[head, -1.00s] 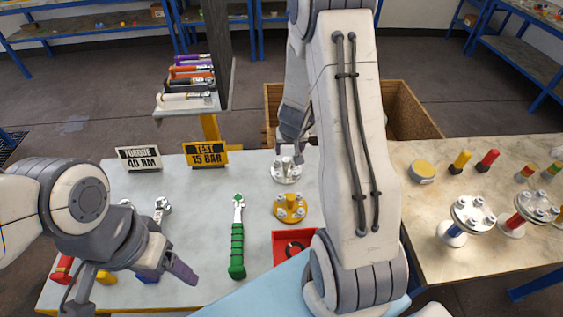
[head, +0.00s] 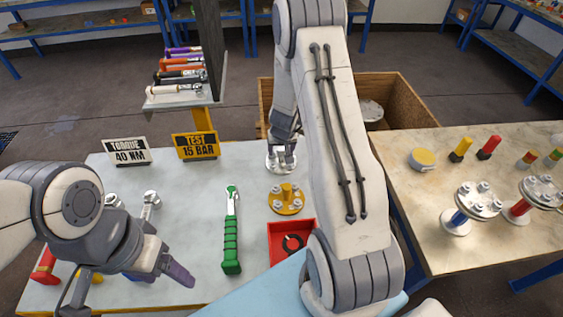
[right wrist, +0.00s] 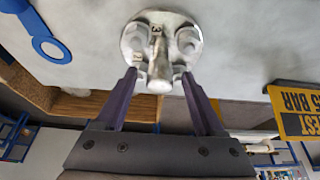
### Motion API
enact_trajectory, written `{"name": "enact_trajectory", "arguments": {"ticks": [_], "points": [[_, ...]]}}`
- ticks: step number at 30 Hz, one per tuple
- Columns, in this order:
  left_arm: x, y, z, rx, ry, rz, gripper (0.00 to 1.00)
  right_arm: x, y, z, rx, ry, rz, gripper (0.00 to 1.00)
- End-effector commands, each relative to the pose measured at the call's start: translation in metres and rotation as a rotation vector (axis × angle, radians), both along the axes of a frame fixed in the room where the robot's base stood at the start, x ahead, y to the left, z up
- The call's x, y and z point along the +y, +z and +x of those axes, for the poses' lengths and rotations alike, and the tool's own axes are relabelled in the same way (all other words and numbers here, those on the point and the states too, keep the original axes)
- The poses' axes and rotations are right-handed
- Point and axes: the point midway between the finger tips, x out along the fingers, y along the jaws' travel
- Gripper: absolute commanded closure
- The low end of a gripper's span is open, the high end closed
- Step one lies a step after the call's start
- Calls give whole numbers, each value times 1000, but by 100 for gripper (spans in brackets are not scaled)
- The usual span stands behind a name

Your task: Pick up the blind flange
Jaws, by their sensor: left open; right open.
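A pale metal flange (head: 281,164) with bolts and an upright central stem stands at the back of the light work table; it also fills the top of the right wrist view (right wrist: 135,37). My right gripper (head: 285,148) is over it, pointing down. In the right wrist view my right gripper (right wrist: 160,80) is open, a finger on each side of the stem. Whether the fingers touch it I cannot tell. A yellow flange (head: 287,204) with a similar stem sits nearer. My left gripper (head: 165,268) is open and empty over the table's left front.
A green-handled wrench (head: 231,240) and a red tray (head: 289,228) with a dark ring lie in front. Two signs (head: 195,146) stand at the back left. A wooden crate (head: 410,100) is behind. Flanged vessels (head: 476,199) stand on the right table. A blue ring-ended part (right wrist: 45,35) shows near the flange.

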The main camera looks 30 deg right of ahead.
Motion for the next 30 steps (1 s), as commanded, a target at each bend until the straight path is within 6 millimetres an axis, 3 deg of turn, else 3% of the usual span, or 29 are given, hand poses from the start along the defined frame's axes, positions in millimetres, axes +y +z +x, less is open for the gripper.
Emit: {"name": "enact_trajectory", "arguments": {"ticks": [1,2,6,7,20,30], "points": [[0,1,0,0,0,0,29,0,1,0,0,0,0,29],[0,1,0,0,0,0,29,0,1,0,0,0,0,37],[0,1,0,0,0,0,29,0,1,0,0,0,0,90],[0,1,0,0,0,0,29,0,1,0,0,0,0,100],[0,4,0,0,0,0,29,-1,6,1,-5,0,-3,100],[0,27,0,0,0,0,29,-1,31,1,-6,-1,-4,100]]}}
